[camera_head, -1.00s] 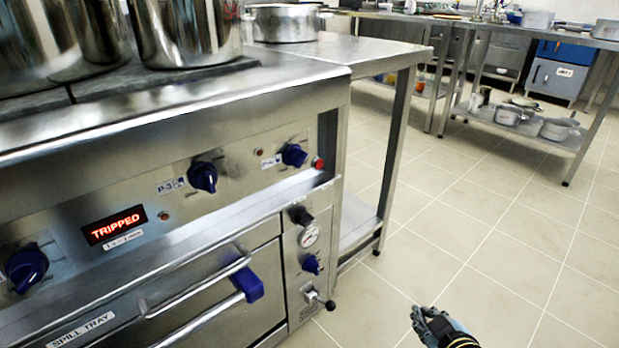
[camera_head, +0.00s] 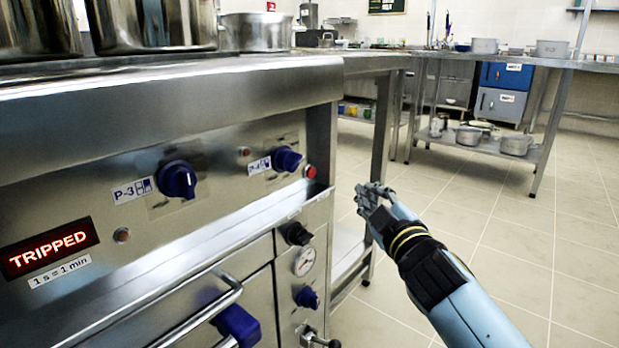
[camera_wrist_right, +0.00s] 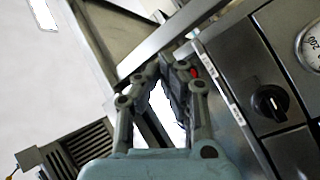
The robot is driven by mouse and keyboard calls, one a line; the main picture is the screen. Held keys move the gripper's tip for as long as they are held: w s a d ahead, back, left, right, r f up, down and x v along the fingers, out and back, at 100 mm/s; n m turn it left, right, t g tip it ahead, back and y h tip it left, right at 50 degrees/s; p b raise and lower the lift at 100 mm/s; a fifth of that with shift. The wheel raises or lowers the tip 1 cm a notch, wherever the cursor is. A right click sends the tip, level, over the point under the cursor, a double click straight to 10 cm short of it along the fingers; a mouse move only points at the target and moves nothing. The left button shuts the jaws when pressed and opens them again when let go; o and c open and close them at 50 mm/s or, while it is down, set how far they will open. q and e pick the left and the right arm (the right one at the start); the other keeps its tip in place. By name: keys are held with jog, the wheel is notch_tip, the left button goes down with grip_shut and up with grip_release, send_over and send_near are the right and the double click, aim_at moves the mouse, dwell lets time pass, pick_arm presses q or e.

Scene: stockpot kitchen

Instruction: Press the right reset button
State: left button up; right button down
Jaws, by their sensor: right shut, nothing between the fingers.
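The red reset button (camera_head: 310,171) sits at the right end of the stove's front panel, right of a blue knob (camera_head: 286,159). My right gripper (camera_head: 364,190) is shut and empty, to the right of the button and slightly lower in the picture, apart from it. In the right wrist view the closed fingertips (camera_wrist_right: 163,64) are at the middle, and a bit of the red button (camera_wrist_right: 194,73) shows just beside them, partly hidden by a finger. My left gripper is not in view.
The display (camera_head: 48,247) reads TRIPPED. Below the button are a black knob (camera_head: 297,233), a gauge (camera_head: 304,262) and another blue knob (camera_head: 307,297). A ledge (camera_head: 260,218) juts out under the panel. Pots stand on top. The floor at right is clear.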

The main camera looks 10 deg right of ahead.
aim_at(326, 173)
jog(key=w+a, duration=0.1)
jog(key=w, duration=0.1)
jog(key=w+a, duration=0.1)
jog(key=a, duration=0.1)
jog(key=w+a+b, duration=0.1)
jog(key=w, duration=0.1)
jog(key=shift+w+a+f, duration=0.15)
jog(key=shift+w+f, duration=0.05)
jog(key=shift+w, duration=0.1)
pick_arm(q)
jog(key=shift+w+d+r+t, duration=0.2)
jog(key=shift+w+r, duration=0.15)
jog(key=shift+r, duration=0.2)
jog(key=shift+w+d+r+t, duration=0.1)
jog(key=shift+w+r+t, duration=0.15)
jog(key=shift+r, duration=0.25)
pick_arm(e)
jog(key=shift+w+a+r, duration=0.1)
jog(key=shift+w+a, duration=0.45)
jog(key=shift+w, duration=0.15)
pick_arm(q)
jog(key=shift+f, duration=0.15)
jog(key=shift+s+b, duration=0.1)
jog(key=shift+b, duration=0.2)
pick_arm(e)
jog(key=shift+w+a, duration=0.25)
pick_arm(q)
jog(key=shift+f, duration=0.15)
